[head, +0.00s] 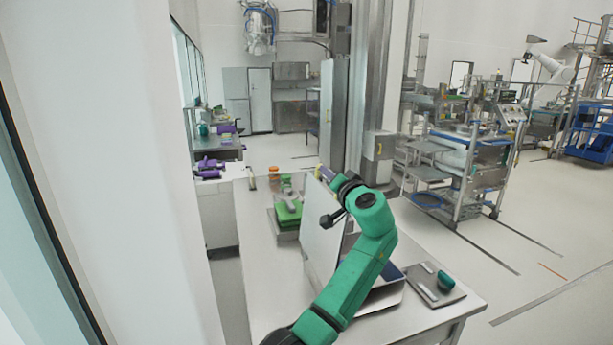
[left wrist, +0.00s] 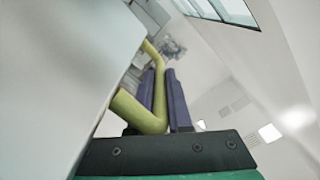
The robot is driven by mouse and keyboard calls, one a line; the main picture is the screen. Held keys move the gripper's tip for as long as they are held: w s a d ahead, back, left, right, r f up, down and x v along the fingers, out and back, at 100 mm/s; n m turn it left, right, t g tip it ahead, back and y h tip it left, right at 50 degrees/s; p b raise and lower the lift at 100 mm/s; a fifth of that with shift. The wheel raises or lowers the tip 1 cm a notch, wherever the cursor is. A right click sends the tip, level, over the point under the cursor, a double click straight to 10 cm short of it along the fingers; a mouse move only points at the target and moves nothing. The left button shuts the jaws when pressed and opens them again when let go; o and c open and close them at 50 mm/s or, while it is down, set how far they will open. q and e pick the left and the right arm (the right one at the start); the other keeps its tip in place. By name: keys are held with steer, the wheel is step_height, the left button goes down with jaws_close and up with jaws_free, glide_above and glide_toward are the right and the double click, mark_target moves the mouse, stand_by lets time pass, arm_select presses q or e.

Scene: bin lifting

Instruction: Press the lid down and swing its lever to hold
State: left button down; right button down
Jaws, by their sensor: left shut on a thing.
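The lid (head: 322,235) is a pale grey panel standing steeply raised over a device on the table. It also fills the left of the left wrist view (left wrist: 50,85). A yellow-green bent bar, the lever or handle (left wrist: 138,110), runs along the lid's edge. My left gripper (head: 325,173) is at the lid's top edge. In the left wrist view its purple fingers (left wrist: 162,82) are shut around the yellow bar. The device's base (head: 385,293) shows partly behind my green arm. My right gripper is not in view.
The table (head: 262,285) carries a tray with green items (head: 288,215) left of the lid, an orange-topped jar (head: 274,178) behind, and a grey tray (head: 436,285) with small tools at right. A white wall (head: 120,150) stands close on the left.

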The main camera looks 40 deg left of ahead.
arm_select(q)
steer(key=w+d+f+m, duration=0.1)
steer(key=w+d+m, duration=0.1)
steer(key=w+d, duration=0.2)
steer(key=shift+w+f+m+b, duration=0.35)
steer(key=shift+w+m, duration=0.05)
steer(key=shift+w, duration=0.4)
steer(key=c, duration=0.8)
jaws_free()
steer(key=shift+c, duration=0.2)
steer(key=b+v, duration=0.5)
steer(key=v, duration=0.9)
steer(key=shift+s+d+b, duration=0.25)
steer(key=shift+b, duration=0.05)
